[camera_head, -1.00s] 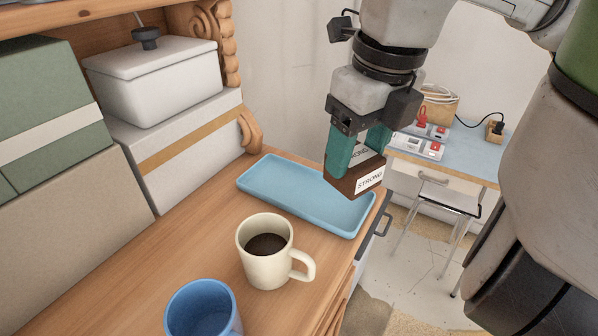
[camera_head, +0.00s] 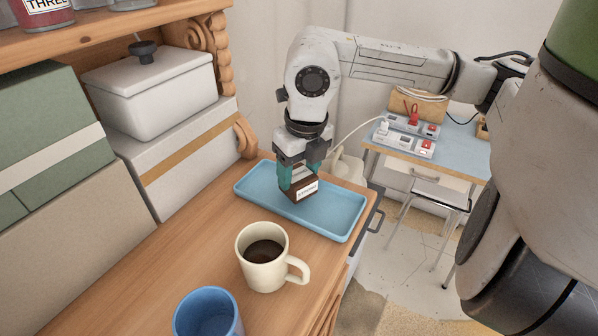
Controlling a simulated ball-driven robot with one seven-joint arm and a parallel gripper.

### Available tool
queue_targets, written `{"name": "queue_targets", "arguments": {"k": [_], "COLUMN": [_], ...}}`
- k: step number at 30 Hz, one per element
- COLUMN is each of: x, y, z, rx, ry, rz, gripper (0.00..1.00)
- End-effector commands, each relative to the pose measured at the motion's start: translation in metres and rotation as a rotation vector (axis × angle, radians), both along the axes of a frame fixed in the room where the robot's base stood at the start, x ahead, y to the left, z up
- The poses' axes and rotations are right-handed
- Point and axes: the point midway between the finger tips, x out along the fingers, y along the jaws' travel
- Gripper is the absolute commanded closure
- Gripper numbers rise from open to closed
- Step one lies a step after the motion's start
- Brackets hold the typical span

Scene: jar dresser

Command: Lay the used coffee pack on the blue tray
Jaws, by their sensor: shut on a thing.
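The used coffee pack (camera_head: 302,191) is a small dark brown block with a white label. My gripper (camera_head: 298,181), with teal fingers, points down and is shut on the pack. The blue tray (camera_head: 341,231) is a long, shallow rectangle on the wooden dresser top. The pack is over the middle of the tray, at or close to its floor; I cannot tell whether it touches. The fingers hide part of the pack.
A cream mug (camera_head: 262,258) of dark coffee stands just in front of the tray, and a blue mug (camera_head: 207,314) stands nearer. Boxes (camera_head: 185,160) line the left side. The dresser's right edge is close to the tray. A table with power strips (camera_head: 405,140) stands behind.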

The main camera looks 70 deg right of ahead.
Motion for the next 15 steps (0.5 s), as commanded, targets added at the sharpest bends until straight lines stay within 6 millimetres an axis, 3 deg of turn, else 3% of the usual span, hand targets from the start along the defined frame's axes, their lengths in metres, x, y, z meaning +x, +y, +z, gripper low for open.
{"name": "queue_targets", "arguments": {"k": [4, 15], "x": [0.000, 0.000], "y": [0.001, 0.001], "z": [-0.014, -0.018], "rx": [0.002, -0.001], "ry": [-0.003, -0.002], "rz": [0.000, 0.001], "gripper": [0.70, 0.70]}}
